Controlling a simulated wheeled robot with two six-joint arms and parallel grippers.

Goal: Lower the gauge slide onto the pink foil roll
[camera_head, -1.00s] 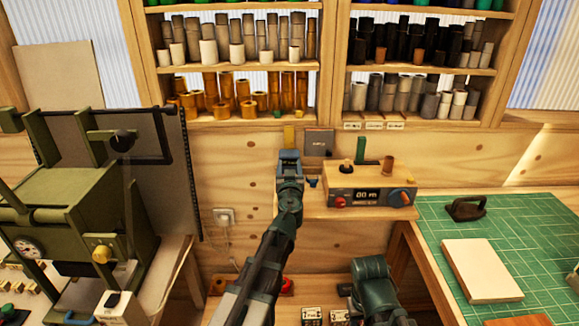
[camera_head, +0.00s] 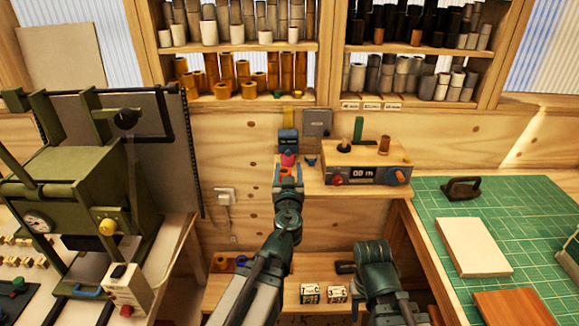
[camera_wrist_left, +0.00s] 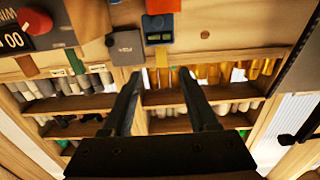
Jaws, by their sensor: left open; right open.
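The gauge slide (camera_head: 288,140) is a dark blue block with a small display on an upright yellow rail. The pink foil roll (camera_head: 289,158) is directly below it at the wooden bench's left end. They look in contact or nearly so; I cannot tell which. My left gripper (camera_head: 288,170) is open, empty and just in front of the roll, clear of the slide. In the left wrist view the slide (camera_wrist_left: 158,30) is beyond the spread fingers (camera_wrist_left: 160,92). My right gripper (camera_head: 372,252) is low at the right, apart from the gauge; its fingers are hard to make out.
A control box (camera_head: 368,172) with a display and knobs stands right of the gauge. A grey plate (camera_head: 317,122) is on the wall behind. A green press (camera_head: 75,190) stands at the left, a green cutting mat (camera_head: 500,215) at the right. Shelves of rolls are above.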

